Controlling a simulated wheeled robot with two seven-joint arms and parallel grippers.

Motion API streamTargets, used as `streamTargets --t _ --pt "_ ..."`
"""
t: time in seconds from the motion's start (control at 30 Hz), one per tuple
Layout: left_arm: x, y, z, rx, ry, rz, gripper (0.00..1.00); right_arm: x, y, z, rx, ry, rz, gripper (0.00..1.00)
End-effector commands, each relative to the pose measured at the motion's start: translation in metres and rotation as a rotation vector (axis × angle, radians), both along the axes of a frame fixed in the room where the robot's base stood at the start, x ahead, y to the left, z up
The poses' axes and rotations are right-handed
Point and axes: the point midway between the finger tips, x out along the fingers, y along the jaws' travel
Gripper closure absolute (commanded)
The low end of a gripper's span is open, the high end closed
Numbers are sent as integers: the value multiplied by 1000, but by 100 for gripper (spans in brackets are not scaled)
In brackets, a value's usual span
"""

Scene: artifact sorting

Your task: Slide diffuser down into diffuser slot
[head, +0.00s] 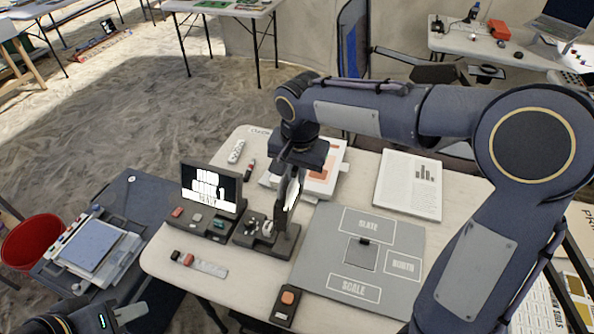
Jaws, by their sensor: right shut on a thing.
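My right gripper (298,160) points down over the table and is shut on the diffuser, a thin upright panel (292,192) with a dark frame and a pale face, seen nearly edge-on. Below it stands a low dark base (283,243) with small pale and metallic parts on its left half. The panel's lower end is at the right part of this base; I cannot tell whether it sits inside the diffuser slot, which is hidden. My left gripper (130,312) is low at the bottom left, away from the base; its finger opening is unclear.
Left of the base is a dark console with a lit screen (210,187). A grey mat (325,245) with labelled areas lies to the right. A small box with an orange button (287,300) is in front. White sheets (408,185) lie behind.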

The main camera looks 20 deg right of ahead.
Motion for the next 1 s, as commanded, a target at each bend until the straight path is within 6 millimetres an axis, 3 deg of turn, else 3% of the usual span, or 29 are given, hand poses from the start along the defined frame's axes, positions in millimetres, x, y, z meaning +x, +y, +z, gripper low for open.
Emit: streamTargets --t 0.3,0.33,0.53,0.8,1.0 --pt "0 0 -7 0 0 0 67 0 1 -9 0 0 0 100" --pt "0 0 -7 0 0 0 67 0 1 -9 0 0 0 88" --pt "0 0 -6 0 0 0 67 0 1 -8 0 0 0 64" --pt "0 0 -6 0 0 0 67 0 1 -5 1 -1 0 64" --pt "0 0 -8 0 0 0 67 -3 1 23 2 -5 1 64"
